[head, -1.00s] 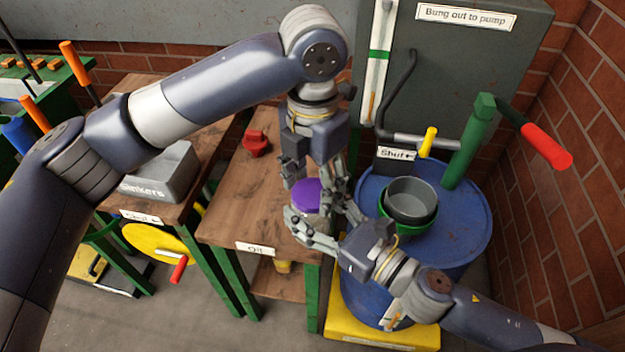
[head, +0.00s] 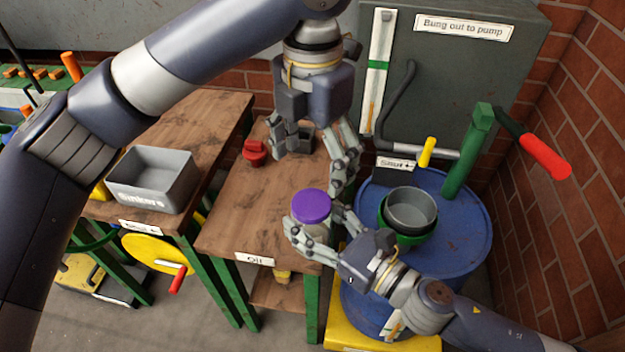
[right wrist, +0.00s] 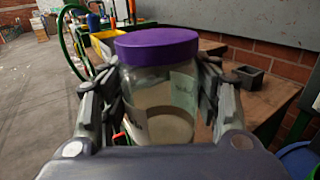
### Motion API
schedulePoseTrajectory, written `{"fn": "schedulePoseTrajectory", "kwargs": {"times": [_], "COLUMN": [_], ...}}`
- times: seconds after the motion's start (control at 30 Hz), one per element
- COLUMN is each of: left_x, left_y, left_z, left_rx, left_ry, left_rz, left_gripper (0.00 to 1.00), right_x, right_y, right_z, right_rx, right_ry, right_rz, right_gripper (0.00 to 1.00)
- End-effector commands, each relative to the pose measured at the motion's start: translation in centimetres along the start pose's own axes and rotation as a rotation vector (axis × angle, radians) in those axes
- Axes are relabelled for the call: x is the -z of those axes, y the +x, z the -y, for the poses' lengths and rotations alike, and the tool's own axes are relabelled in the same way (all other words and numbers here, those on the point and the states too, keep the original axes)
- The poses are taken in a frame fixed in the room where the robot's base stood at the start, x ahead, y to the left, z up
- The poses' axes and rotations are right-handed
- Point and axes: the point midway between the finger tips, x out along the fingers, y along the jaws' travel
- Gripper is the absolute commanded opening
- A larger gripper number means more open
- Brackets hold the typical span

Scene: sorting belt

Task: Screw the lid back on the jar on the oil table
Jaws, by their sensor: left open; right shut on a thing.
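A clear glass jar (right wrist: 160,105) with pale labels stands upright in the right wrist view. A purple lid (right wrist: 157,45) sits level on its mouth; how tightly it is screwed cannot be told. The lid also shows in the head view (head: 312,206). My right gripper (head: 318,238) is shut around the jar's body at the front right corner of the oil table (head: 235,205). My left gripper (head: 338,178) is open, above and behind the lid, pointing down and apart from it.
A red object (head: 255,152) and a small dark grey open box (head: 292,142) are at the back of the oil table. A blue drum (head: 455,215) with grey and green bowls (head: 411,208) stands right. A grey Sinkers bin (head: 152,180) is left. The oil table's left half is clear.

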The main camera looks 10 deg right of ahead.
Motion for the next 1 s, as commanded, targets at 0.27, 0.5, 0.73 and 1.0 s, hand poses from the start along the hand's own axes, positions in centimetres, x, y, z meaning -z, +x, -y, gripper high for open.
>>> {"fn": "schedulePoseTrajectory", "kwargs": {"times": [0.27,0.5,0.73,1.0], "left_x": [0.0,0.0,0.0,0.0], "left_y": [-3.5,-4.1,-4.1,-4.1], "left_z": [-0.1,0.0,0.0,0.0], "left_rx": [-0.002,0.0,0.0,0.0], "left_ry": [-0.001,-0.001,0.0,-0.001], "left_rz": [0.0,-0.001,-0.001,0.0], "left_gripper": [0.8,0.8,0.8,0.8], "right_x": [-0.1,-0.1,-0.1,-0.1], "right_y": [0.0,0.0,0.0,0.0], "right_z": [0.0,0.0,0.0,0.0], "right_rx": [0.0,0.0,0.0,0.0], "right_ry": [0.0,0.0,0.0,0.0], "right_rz": [0.002,0.002,0.002,0.002], "right_gripper": [0.0,0.0,0.0,0.0]}}
